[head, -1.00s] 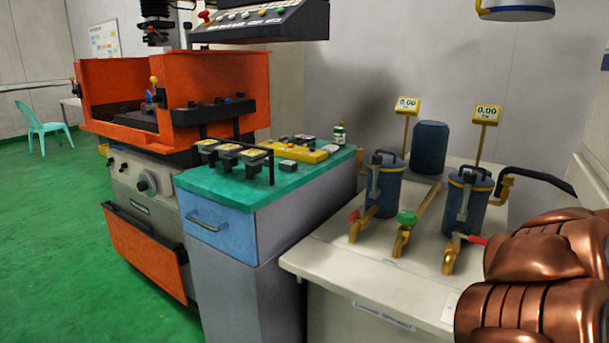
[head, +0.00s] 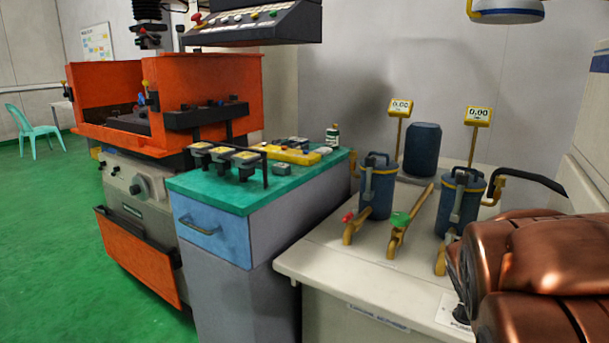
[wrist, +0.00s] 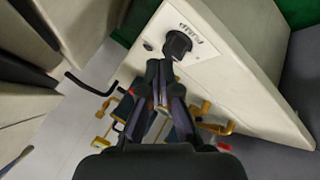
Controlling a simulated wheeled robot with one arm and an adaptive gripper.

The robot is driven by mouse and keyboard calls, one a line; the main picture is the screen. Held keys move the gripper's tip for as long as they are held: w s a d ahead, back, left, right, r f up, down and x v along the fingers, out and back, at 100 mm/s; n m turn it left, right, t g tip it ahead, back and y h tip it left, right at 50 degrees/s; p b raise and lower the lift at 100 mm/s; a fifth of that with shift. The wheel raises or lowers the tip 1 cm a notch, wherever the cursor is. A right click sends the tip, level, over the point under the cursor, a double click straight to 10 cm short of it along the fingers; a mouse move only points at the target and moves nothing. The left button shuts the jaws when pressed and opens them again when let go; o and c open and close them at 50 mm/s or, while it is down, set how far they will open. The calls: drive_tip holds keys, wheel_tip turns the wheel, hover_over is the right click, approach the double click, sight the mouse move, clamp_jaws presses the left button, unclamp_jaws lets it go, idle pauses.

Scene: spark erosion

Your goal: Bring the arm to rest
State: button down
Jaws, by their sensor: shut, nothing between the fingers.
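My arm, copper coloured, fills the lower right of the head view, over the right end of the white bench (head: 330,262). My gripper (wrist: 161,68) shows in the wrist view, with its two dark fingers together and nothing between them. A black knob (wrist: 178,42) beside a printed label shows just past the fingertips in that view. I cannot tell whether the fingertips touch it. The gripper's fingers cannot be made out in the head view.
Two blue canisters (head: 378,190) with brass valves and a blue drum (head: 422,148) stand on the bench. A green-topped cabinet (head: 225,190) and an orange machine (head: 205,85) stand to the left. Green floor (head: 50,240) is open at the far left.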

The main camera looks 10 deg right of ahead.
drive_tip(key=s+a+f+g+y, duration=0.3)
drive_tip(key=s+a+f+g, duration=0.1)
drive_tip(key=s+a, duration=0.7)
drive_tip(key=s+a+f+g+y, duration=0.3)
drive_tip(key=s+a, duration=0.5)
drive_tip(key=a, duration=0.5)
wheel_tip(320, 180, up, 24)
drive_tip(key=s+p, duration=0.2)
drive_tip(key=p, duration=2)
drive_tip(key=shift+s+a+n+y+p, duration=0.2)
drive_tip(key=shift+a+n+y+p, duration=0.1)
drive_tip(key=shift+a+n+p, duration=0.1)
